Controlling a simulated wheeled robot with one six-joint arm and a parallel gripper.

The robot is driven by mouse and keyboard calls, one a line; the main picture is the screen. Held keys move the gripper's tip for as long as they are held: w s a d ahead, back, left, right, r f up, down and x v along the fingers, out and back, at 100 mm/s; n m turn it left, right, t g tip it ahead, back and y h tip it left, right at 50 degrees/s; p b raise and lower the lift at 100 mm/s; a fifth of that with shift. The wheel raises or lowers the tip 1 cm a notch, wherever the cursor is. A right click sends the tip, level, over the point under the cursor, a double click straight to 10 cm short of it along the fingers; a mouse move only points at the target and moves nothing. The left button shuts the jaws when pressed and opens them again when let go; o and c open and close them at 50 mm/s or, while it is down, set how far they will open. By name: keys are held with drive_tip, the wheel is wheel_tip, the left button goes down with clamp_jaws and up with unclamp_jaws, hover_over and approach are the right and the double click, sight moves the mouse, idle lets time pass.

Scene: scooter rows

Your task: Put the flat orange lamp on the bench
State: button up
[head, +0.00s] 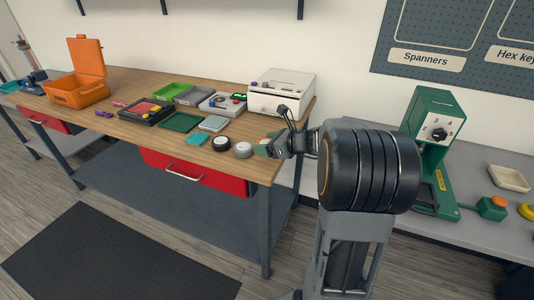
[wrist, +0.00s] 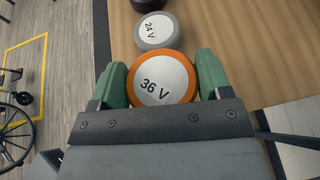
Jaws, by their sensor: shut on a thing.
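The flat round orange lamp (wrist: 162,80) has an orange rim and a white top marked "36 V". In the wrist view it sits between the two green fingers of my gripper (wrist: 162,68), which are shut on its sides. My gripper (head: 265,148) is at the right front corner of the wooden bench (head: 225,155) in the head view, where it mostly hides the lamp. The lamp is over the bench top near its edge; I cannot tell whether it touches the wood.
A grey-rimmed disc marked "24 V" (wrist: 157,31) is right beside the lamp. A black-rimmed disc (head: 221,143) is left of it. Trays, an orange case (head: 80,92) and a white box (head: 281,92) crowd the bench. A green machine (head: 432,140) stands on the right-hand counter.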

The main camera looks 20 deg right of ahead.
sight(267, 159)
drive_tip(key=shift+w+d+f, duration=0.1)
drive_tip(key=shift+w+f, duration=0.1)
drive_tip(key=shift+f, duration=0.1)
drive_tip(key=shift+w+f+b, duration=0.1)
drive_tip(key=shift+f+b, duration=0.25)
drive_tip(key=shift+f, duration=1.2)
drive_tip(key=shift+f, duration=0.1)
drive_tip(key=shift+f, duration=0.15)
drive_tip(key=o, duration=1)
